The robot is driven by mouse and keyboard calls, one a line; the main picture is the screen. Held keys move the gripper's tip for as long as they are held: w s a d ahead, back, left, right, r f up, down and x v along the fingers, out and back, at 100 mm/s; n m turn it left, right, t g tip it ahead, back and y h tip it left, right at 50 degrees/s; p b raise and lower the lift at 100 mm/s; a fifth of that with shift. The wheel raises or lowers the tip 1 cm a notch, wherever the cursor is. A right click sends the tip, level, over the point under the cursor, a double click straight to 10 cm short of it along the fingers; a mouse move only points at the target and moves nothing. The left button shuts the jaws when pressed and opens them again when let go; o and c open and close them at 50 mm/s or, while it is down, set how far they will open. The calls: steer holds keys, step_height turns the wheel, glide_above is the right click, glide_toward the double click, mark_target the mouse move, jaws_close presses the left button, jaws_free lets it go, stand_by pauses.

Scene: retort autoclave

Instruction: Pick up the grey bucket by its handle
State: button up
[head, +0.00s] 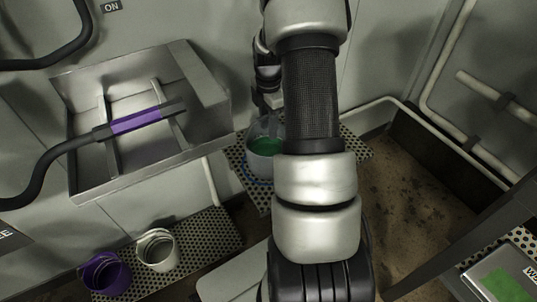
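A grey bucket (262,165) with green inside stands on a perforated metal plate (352,152), partly hidden behind my arm. Its thin wire handle seems to arch up over the opening. My gripper (268,108) is just above this bucket, at the handle's height or a little higher. The fingers are small and dark here, and I cannot tell whether they are open or shut, or whether they touch the handle. A second, pale grey-white bucket (157,251) stands on a lower perforated platform at the left.
A purple bucket (107,274) stands beside the pale one. A steel basin (130,185) with a purple-banded black hose (135,121) is on the wall at left. Pipes (395,104) run along the right wall. A panel with a green area (504,284) is at lower right.

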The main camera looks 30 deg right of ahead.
steer(key=shift+r, duration=0.1)
jaws_close()
stand_by(1.2)
steer(key=shift+w+r, duration=0.1)
steer(key=shift+r, duration=0.05)
